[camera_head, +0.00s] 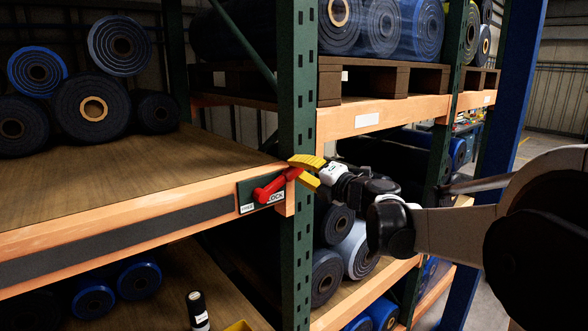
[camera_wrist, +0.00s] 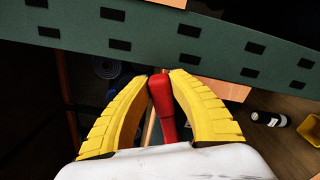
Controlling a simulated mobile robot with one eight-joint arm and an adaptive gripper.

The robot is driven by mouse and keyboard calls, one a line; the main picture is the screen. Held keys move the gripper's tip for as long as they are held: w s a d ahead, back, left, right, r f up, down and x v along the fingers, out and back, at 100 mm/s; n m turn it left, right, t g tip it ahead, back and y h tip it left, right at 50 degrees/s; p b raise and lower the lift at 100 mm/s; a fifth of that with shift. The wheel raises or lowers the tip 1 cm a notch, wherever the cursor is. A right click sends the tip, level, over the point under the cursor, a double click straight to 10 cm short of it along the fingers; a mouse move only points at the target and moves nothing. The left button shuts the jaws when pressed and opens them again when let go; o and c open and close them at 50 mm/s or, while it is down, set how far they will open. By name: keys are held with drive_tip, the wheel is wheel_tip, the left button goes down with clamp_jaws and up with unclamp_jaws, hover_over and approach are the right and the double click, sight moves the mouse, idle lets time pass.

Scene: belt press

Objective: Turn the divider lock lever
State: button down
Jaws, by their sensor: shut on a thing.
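The red divider lock lever (camera_head: 274,186) is mounted on a dark plate (camera_head: 246,196) with white "LOCK" lettering, on the front of the orange shelf beam beside a green upright. My gripper (camera_head: 306,170) has yellow fingers and comes in from the right. Its fingers are shut on the lever's upper right end. In the wrist view the red lever (camera_wrist: 163,105) lies between the two yellow fingers (camera_wrist: 161,95). The lever slants from lower left up to the right in the head view. Part of the plate's lettering is hidden behind the lever.
The green upright (camera_head: 297,90) stands right behind my gripper. Rolls of dark belt (camera_head: 93,107) lie on the wooden shelf at left. More rolls (camera_head: 340,225) lie below my arm. A dark bottle (camera_head: 197,310) and a yellow bin (camera_head: 240,326) stand on the lower shelf.

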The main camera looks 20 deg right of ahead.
drive_tip(key=shift+d+f+m, duration=0.1)
drive_tip(key=shift+f+m, duration=0.2)
idle(0.4)
drive_tip(key=c, duration=1.2)
unclamp_jaws()
drive_tip(key=shift+w+f, duration=0.1)
drive_tip(key=shift+w, duration=0.05)
drive_tip(key=v, duration=1.2)
